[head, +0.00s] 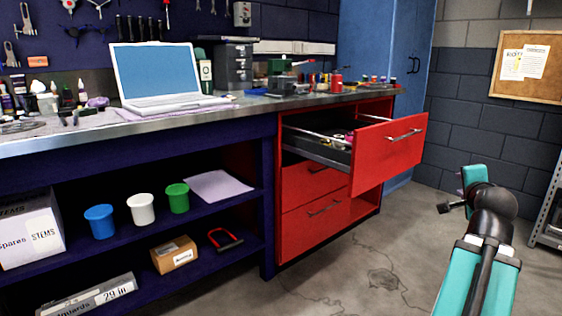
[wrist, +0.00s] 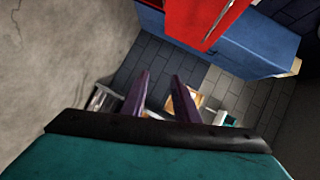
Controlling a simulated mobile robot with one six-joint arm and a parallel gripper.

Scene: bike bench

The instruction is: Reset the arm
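My arm is at the right of the head view, over the floor and to the right of the red cabinet. Only a small purple part of my gripper (head: 462,181) shows there, beyond the arm's joints. In the wrist view my gripper (wrist: 160,77) has two purple fingers standing apart with nothing held between them. The open top drawer (head: 389,152) is red and juts out from the cabinet, apart from my arm. Its red front also shows at the top of the wrist view (wrist: 200,18).
A workbench (head: 130,128) carries a laptop (head: 160,75) and tools. Its shelf holds blue, white and green tubs. A blue cabinet (head: 412,40) stands behind the drawer. A grey shelf rack (head: 548,215) stands at the right edge. Bare floor (head: 375,260) lies between cabinet and arm.

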